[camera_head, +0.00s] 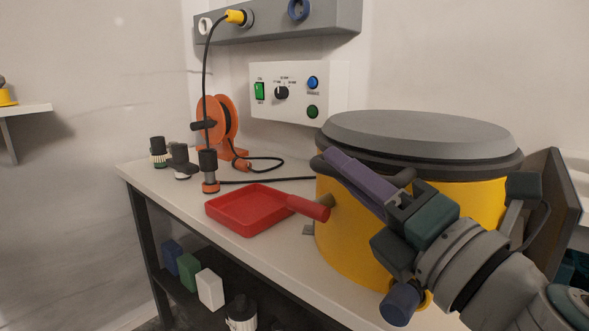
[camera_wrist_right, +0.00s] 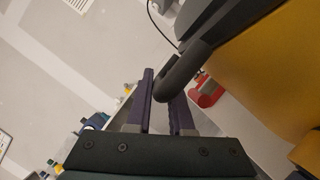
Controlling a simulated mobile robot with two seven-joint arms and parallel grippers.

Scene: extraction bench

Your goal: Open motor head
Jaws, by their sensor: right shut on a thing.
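The motor head is a grey round lid (camera_head: 420,133) with a dark rim. It sits level on the yellow drum (camera_head: 345,240) at the right of the bench in the head view. A dark curved handle (camera_head: 403,179) sticks out from its near side. My right gripper (camera_head: 340,163) has its purple fingers at this handle and is shut on it. In the right wrist view the handle (camera_wrist_right: 184,70) passes between the fingers (camera_wrist_right: 163,92), and part of it is hidden by them. My left gripper is not in view.
A red pan (camera_head: 250,208) lies on the white bench left of the drum. Behind it stand an orange cable reel (camera_head: 229,120) and a plug on a black cable (camera_head: 209,170). A white control box (camera_head: 298,92) is on the wall. Room above the lid is clear.

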